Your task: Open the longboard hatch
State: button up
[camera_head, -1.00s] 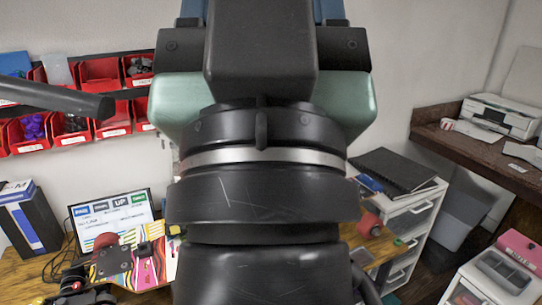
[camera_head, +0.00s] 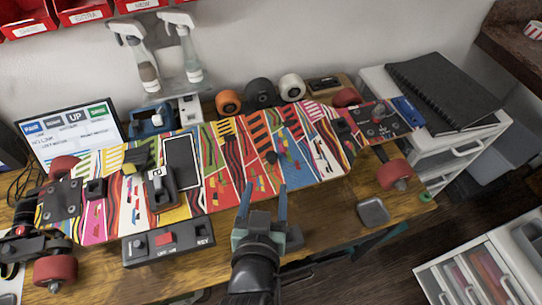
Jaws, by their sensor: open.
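The longboard (camera_head: 228,188) lies across the workbench with its colourful striped underside up and its trucks and red wheels showing. A dark rectangular panel with a pale edge (camera_head: 182,163) sits in its left half; I cannot tell for certain whether this is the hatch, and it looks flat and closed. A small black block with a pale label (camera_head: 160,188) is on the board just left of and below the panel. My gripper (camera_head: 265,188) is open and empty at the board's near edge, right of the panel. Its two bluish fingers point away from me; I cannot tell whether they touch the board.
A black control box with a red switch (camera_head: 168,243) stands before the board. A small grey square case (camera_head: 373,211) lies at the right. Spray bottles (camera_head: 183,48), loose wheels (camera_head: 260,93) and a screen (camera_head: 70,133) are behind. Drawers (camera_head: 445,150) stand right.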

aim_at(272, 155)
jog(key=x, duration=1.3)
jog(key=shift+s+f, duration=0.15)
jog(key=shift+f, duration=0.15)
grip_shut()
dwell(0.9)
